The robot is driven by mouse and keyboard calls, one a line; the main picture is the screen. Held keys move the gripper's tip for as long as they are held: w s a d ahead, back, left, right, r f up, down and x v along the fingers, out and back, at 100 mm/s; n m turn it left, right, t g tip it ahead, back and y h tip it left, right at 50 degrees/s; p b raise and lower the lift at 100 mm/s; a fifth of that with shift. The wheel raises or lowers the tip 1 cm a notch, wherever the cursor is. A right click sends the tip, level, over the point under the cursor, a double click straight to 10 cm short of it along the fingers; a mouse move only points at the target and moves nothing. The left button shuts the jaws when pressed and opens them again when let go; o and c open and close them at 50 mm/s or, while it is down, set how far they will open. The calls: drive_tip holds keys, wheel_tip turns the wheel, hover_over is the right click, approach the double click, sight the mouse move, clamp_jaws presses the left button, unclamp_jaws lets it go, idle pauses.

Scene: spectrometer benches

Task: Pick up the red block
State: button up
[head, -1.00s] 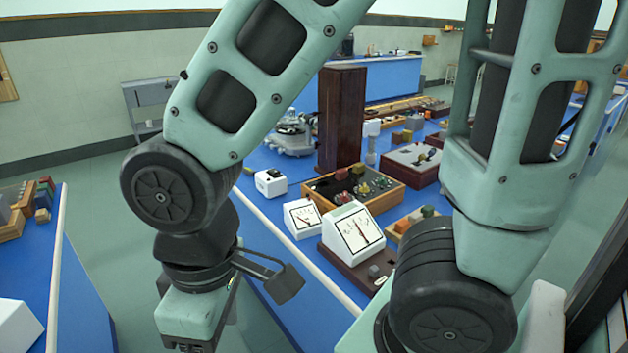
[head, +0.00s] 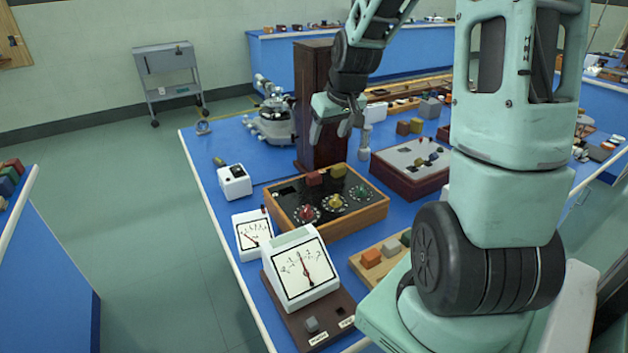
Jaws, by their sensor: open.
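A small red block (head: 315,178) lies on the black top panel of a wooden-framed box (head: 375,217), near its back edge. A yellow block (head: 338,170) lies just right of it. My gripper (head: 331,134) hangs above and behind the box, in front of a tall dark wooden column, with its fingers pointing down. It is open, with nothing between its fingers. It is apart from the red block, which sits lower and slightly left in the picture.
The panel has red, yellow and green knobs. Two white meters (head: 303,268) stand in front. A tray with an orange block (head: 371,258) lies at right.

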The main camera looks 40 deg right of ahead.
hover_over(314, 175)
drive_tip(key=s, duration=0.3)
drive_tip(key=f, duration=1.1)
drive_tip(key=shift+w+a+p, duration=0.15)
drive_tip(key=shift+a+p, duration=0.15)
drive_tip(key=shift+a, duration=0.05)
drive_tip(key=shift+w+p+x, duration=0.1)
drive_tip(key=shift+p+x, duration=0.25)
drive_tip(key=shift+x, duration=0.95)
drive_tip(key=shift+w+p+x, duration=0.15)
drive_tip(key=shift+p+x, duration=0.2)
drive_tip(key=shift+x, duration=0.95)
drive_tip(key=shift+d+r, duration=0.1)
drive_tip(key=c, duration=1.1)
